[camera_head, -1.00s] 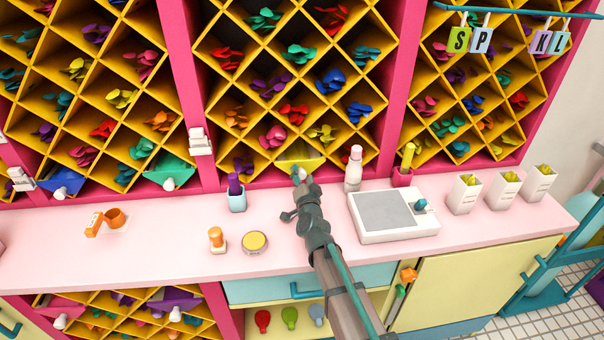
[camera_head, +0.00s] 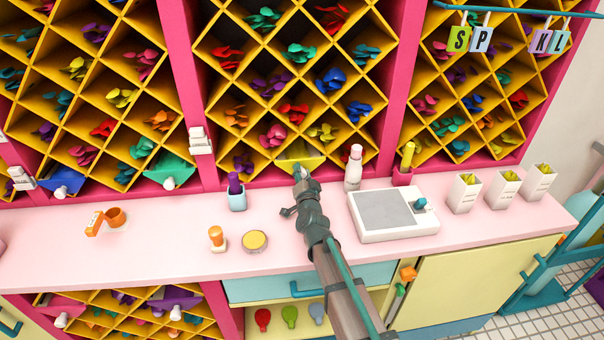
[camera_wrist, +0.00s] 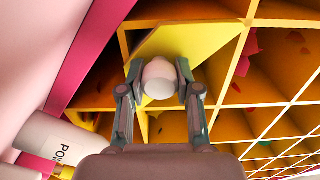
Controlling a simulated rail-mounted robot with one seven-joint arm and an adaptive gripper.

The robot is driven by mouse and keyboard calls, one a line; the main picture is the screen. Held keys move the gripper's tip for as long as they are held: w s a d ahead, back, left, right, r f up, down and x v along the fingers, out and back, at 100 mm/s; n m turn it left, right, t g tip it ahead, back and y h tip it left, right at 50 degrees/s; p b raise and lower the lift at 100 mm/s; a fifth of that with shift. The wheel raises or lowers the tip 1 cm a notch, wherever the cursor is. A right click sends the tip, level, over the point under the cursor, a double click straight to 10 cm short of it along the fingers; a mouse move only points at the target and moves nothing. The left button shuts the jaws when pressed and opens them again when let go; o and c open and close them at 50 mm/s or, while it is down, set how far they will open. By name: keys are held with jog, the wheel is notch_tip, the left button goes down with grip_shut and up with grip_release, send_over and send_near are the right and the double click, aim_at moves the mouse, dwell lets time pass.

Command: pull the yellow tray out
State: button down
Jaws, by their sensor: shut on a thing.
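The yellow tray (camera_head: 300,162) is a triangular-fronted tray at the bottom of the middle shelf of diamond-shaped compartments. In the wrist view its yellow front (camera_wrist: 190,45) fills the space just beyond my fingers. Its white round knob (camera_wrist: 158,79) sits between the two fingers. My gripper (camera_wrist: 160,85) is shut on that knob, a finger on each side. In the head view my gripper (camera_head: 300,174) reaches over the counter to the tray's front, and the knob is mostly hidden there. How far the tray stands out of its slot is hard to tell.
A scale (camera_head: 392,215) lies to the right, a round yellow-topped tin (camera_head: 255,241) to the front left. A green tray (camera_head: 171,170) is farther left.

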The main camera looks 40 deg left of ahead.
jog(key=v, duration=1.4)
jog(key=shift+s+d, duration=0.15)
jog(key=c, duration=0.8)
grip_release()
jog(key=shift+r, duration=0.1)
jog(key=shift+r, duration=4.9)
